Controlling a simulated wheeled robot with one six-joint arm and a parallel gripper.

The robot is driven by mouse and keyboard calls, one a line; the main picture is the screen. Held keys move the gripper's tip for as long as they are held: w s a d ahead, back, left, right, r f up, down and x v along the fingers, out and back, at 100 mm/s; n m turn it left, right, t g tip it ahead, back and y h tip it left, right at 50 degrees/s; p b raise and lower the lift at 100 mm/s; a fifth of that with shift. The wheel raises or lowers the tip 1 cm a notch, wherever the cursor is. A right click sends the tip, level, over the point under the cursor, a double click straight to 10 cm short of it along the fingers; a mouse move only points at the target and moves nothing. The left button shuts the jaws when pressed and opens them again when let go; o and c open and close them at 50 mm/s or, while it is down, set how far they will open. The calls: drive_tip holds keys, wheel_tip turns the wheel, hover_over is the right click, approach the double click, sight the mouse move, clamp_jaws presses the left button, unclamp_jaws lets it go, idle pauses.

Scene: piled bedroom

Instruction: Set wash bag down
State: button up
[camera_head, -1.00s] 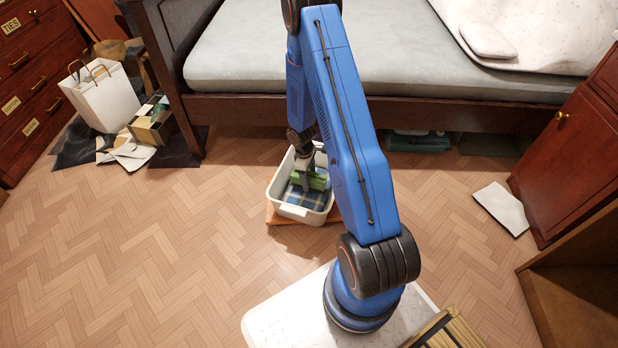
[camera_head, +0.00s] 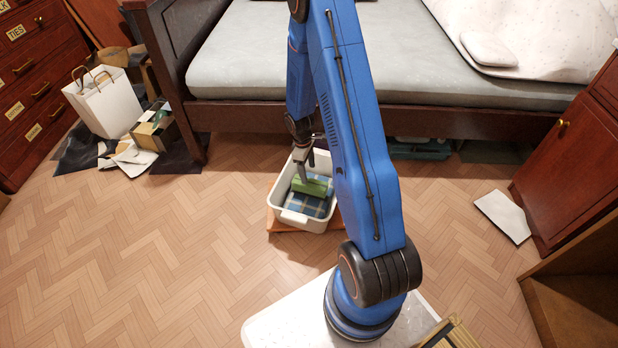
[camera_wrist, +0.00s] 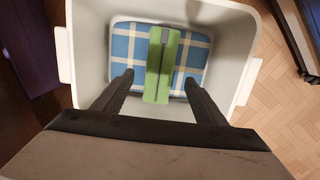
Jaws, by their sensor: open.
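The wash bag looks to be the green piece (camera_head: 312,186), a long green block with a grey strip at one end; it also shows in the wrist view (camera_wrist: 161,68). It lies on a blue plaid cloth item (camera_head: 305,205) inside a white tub (camera_head: 301,219). In the wrist view the plaid item (camera_wrist: 193,58) spreads out on both sides under the green bag. My gripper (camera_wrist: 158,80) is open, with one finger on each side of the green bag and a gap to both. My arm hides part of the tub's right side in the head view.
The tub stands on an orange-brown flat thing (camera_head: 281,224) on the wood floor. The bed (camera_head: 400,75) is just behind it. A white paper bag (camera_head: 104,104) and boxes stand at left. A white sheet (camera_head: 502,216) lies at right.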

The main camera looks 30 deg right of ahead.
drive_tip(key=s+a+r+m+t, duration=0.1)
drive_tip(key=s+a+r, duration=0.2)
drive_tip(key=r, duration=0.8)
drive_tip(key=s+a+r+m+t, duration=0.1)
drive_tip(key=s+a+r+m, duration=0.1)
drive_tip(key=r, duration=0.8)
drive_tip(key=s+a+r+m+t, duration=0.1)
drive_tip(key=s+a+r, duration=0.2)
drive_tip(key=r, duration=0.8)
drive_tip(key=s+a+r+m+t, duration=0.1)
drive_tip(key=s+a+r, duration=0.1)
drive_tip(key=s+r, duration=0.2)
drive_tip(key=s+a+r+m+t, duration=0.1)
drive_tip(key=s+a+r, duration=0.2)
drive_tip(key=s, duration=0.8)
drive_tip(key=s+a+r+m, duration=0.1)
drive_tip(key=s+a+r, duration=0.1)
drive_tip(key=s+r, duration=0.4)
drive_tip(key=shift+s+a+r+m+t+y, duration=0.15)
drive_tip(key=shift+s+r+m+t+y, duration=0.2)
drive_tip(key=shift+s, duration=0.75)
